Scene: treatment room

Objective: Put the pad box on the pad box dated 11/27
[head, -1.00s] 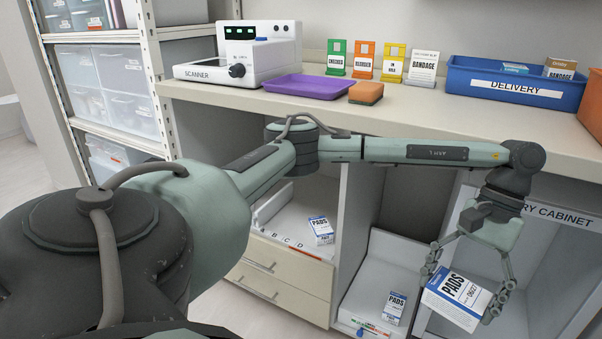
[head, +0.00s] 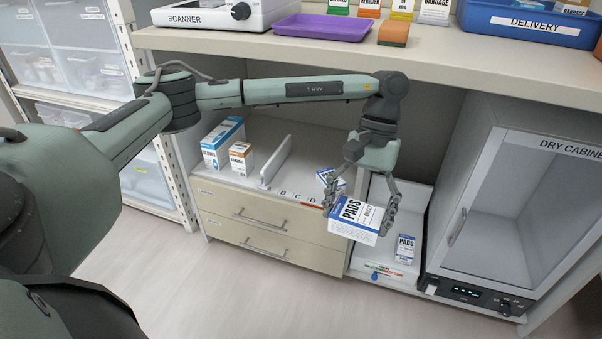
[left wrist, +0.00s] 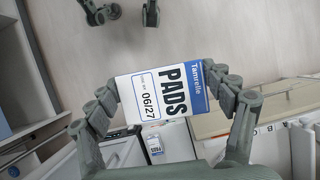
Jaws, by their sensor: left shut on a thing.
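My left gripper (head: 364,208) is shut on a white and blue pad box (head: 352,224), held tilted in the air before the shelves. In the left wrist view this box (left wrist: 163,92) reads PADS and 06/27. A second pad box (head: 327,177) stands on the shelf near the letter D, partly hidden behind the held box. A third pad box (head: 405,248) stands in the low white tray (head: 378,262) to the right. The dates on these two are too small to read. Two separated fingers of my right gripper (left wrist: 124,13) show at the top of the left wrist view.
Two other boxes (head: 222,142) (head: 241,158) stand left of a white divider (head: 276,162) on the drawer unit. The dry cabinet (head: 500,215) is at the right, its door closed. The counter (head: 300,48) overhangs the shelves. The floor (head: 230,290) in front is clear.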

